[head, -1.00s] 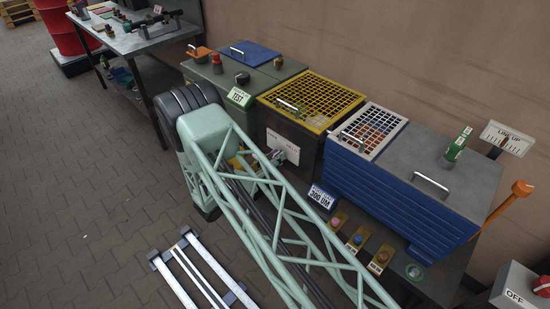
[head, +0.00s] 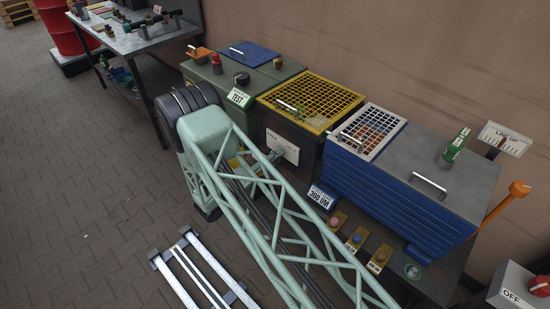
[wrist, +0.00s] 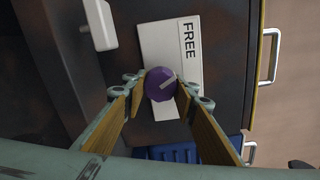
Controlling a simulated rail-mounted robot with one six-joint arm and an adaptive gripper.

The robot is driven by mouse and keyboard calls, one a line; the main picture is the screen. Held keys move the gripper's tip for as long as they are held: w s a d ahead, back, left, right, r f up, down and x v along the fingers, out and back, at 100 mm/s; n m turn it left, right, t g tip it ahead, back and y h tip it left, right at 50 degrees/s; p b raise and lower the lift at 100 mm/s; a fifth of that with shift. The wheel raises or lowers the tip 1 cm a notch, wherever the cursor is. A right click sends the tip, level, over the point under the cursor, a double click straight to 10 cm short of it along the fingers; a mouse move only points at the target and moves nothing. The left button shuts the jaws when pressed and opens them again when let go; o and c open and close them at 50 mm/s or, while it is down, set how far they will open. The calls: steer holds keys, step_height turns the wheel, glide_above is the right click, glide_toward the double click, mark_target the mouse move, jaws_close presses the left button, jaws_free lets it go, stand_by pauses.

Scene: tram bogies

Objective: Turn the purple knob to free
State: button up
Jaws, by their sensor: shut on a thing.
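The purple knob (wrist: 160,83) sits on a white plate (wrist: 155,50) on a dark box front in the wrist view. The plate bears the word FREE along its right side. A pale pointer line on the knob slants up to the right. My gripper (wrist: 162,92) has one finger on each side of the knob and is shut on it. In the head view the white plate (head: 283,147) shows on the dark box under the yellow grid lid; the knob cannot be made out there.
A yellow grid lid (head: 311,101) tops the dark box. A green box (head: 262,74) with a TEST label stands left, a blue louvred box (head: 395,190) right. Several small knobs on bases stand in front, among them a blue one (head: 357,240). A two-railed frame (head: 205,275) lies on the floor.

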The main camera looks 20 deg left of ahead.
steer(key=shift+n, duration=1.2)
steer(key=o, duration=0.9)
steer(key=shift+v, duration=6)
